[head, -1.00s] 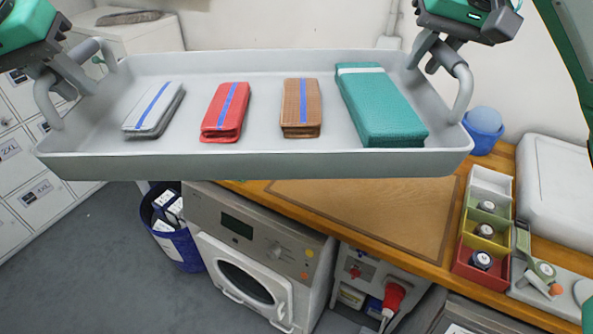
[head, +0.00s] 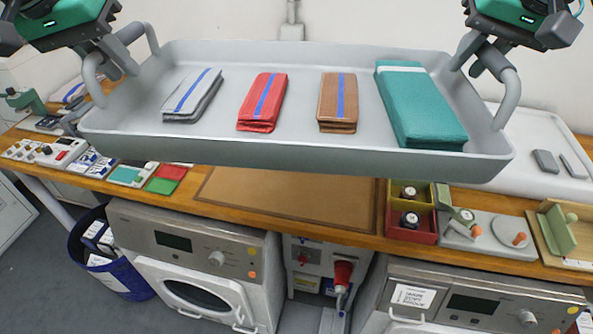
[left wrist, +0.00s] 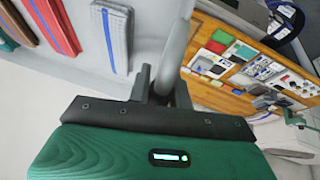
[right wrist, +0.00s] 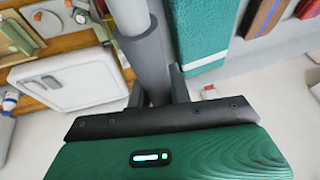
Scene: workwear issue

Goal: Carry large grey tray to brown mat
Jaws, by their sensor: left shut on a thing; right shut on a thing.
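The large grey tray (head: 300,158) is held up in the air in the head view, above the wooden worktop. In it lie a grey folded cloth (head: 192,95), a red one (head: 262,102), a brown one (head: 338,102) and a larger teal one (head: 420,108). My left gripper (head: 108,62) is shut on the tray's left handle; the handle also shows in the left wrist view (left wrist: 178,45). My right gripper (head: 487,58) is shut on the right handle, seen in the right wrist view (right wrist: 148,50). The brown mat (head: 290,197) lies on the worktop below the tray, its back part hidden.
Left of the mat are green and red pads (head: 166,180) and small devices (head: 62,152). Right of it stand small coloured bins (head: 410,210), a grey board with a tool (head: 490,232) and a white lidded case (head: 540,165). Washing machines (head: 195,270) stand beneath the worktop.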

